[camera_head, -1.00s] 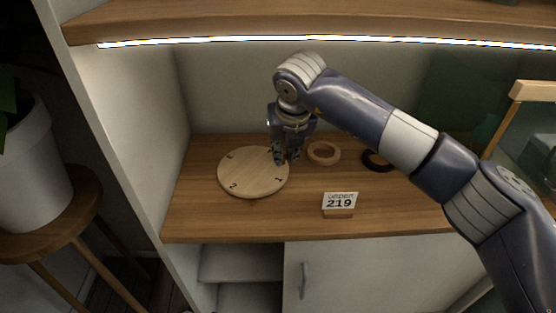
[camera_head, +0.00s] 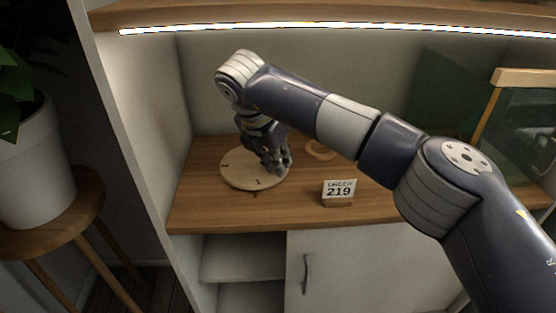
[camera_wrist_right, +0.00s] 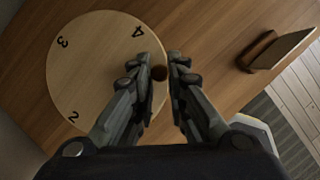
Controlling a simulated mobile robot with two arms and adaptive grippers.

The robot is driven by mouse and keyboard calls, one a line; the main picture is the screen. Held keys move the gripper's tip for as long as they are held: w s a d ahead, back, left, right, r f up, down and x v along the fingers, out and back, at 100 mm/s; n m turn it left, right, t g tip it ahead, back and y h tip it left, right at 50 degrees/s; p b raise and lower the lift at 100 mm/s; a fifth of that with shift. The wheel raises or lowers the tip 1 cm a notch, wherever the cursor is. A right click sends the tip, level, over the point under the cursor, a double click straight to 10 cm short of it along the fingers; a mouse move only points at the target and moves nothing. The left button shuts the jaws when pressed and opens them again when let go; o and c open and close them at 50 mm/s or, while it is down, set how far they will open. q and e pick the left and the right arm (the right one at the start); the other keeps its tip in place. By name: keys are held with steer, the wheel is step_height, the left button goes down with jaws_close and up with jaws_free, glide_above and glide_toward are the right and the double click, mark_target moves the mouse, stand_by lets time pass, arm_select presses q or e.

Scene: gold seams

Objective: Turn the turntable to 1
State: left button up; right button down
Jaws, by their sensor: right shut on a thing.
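The turntable (camera_head: 238,182) is a round, pale wooden disc on the shelf. In the head view a mark that looks like 1 is at its front edge. In the right wrist view the turntable (camera_wrist_right: 95,75) shows the numbers 2, 3 and 4. My right gripper (camera_head: 276,169) is tilted down at the disc's right side. In the wrist view my right gripper (camera_wrist_right: 164,76) is shut on a small dark brown knob (camera_wrist_right: 160,73) at the disc's rim. The fingers hide part of the disc. My left gripper is out of view.
A small sign reading 219 (camera_head: 339,188) stands right of the turntable. A light wooden ring (camera_head: 320,151) lies behind, partly covered by my arm. An upper shelf (camera_head: 330,17) hangs above, and a side wall (camera_head: 145,130) is at left. The shelf's front strip is clear.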

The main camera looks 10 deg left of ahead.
steer(key=shift+s+a+m, duration=0.2)
steer(key=shift+s+m, duration=0.1)
steer(key=shift+m, duration=0.3)
steer(key=c, duration=1.5)
jaws_free()
steer(key=shift+c, duration=0.2)
